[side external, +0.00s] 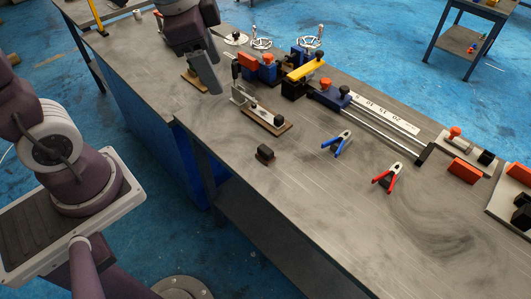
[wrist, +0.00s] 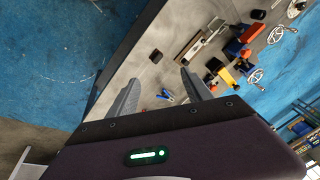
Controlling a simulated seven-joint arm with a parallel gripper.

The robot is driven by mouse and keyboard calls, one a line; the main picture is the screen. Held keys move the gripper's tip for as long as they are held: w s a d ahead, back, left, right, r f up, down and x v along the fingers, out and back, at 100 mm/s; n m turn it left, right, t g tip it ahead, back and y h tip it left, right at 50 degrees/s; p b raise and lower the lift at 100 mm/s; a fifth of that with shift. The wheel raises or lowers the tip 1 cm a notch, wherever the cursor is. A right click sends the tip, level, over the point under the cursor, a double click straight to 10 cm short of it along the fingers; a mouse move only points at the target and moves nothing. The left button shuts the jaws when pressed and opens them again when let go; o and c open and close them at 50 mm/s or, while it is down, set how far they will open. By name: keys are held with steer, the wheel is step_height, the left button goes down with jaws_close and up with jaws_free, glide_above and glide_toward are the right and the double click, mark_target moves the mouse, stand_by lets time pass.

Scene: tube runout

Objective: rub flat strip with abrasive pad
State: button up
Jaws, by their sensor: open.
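The abrasive pad appears to be the small dark block with a brown underside (side external: 264,154), lying on the bench near its front edge. It also shows in the wrist view (wrist: 155,56). The flat strip appears to be the light metal piece (side external: 262,114) on a wooden board behind the pad, with a clamp at its left end. In the wrist view the board and strip (wrist: 192,44) lie right of the pad. My gripper (side external: 205,72) is in the air in the upper part of the side view. In the wrist view my gripper (wrist: 158,77) is open and empty, apart from the pad.
Blue-handled pliers (side external: 340,142) and red-handled pliers (side external: 388,177) lie right of the pad. A fixture with a yellow bar (side external: 305,71) and long rails (side external: 375,129) stands behind. Handwheels (side external: 262,43) are farther back. The front right bench area is clear.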

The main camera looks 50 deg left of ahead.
steer(key=w+f+m+g, duration=0.1)
steer(key=w+f+m, duration=0.2)
steer(key=w+f, duration=0.2)
steer(key=m+g, duration=0.2)
steer(key=m, duration=0.6)
glide_above(266, 149)
steer(key=f, duration=1.1)
steer(key=w+f, duration=0.1)
steer(key=f, duration=0.5)
steer(key=shift+a+f, duration=0.25)
steer(key=shift+a, duration=0.15)
steer(key=f, duration=0.4)
steer(key=s+f, duration=0.1)
steer(key=f, duration=0.1)
steer(key=shift+d+f, duration=0.3)
steer(key=shift+d, duration=0.05)
jaws_close()
step_height(266, 149, up, 10)
steer(key=shift+r, duration=0.1)
steer(key=c, duration=0.8)
jaws_free()
jaws_close()
steer(key=w+a+r, duration=0.1)
steer(key=w+a, duration=0.9)
steer(key=w, duration=0.1)
steer(key=shift+r, duration=0.15)
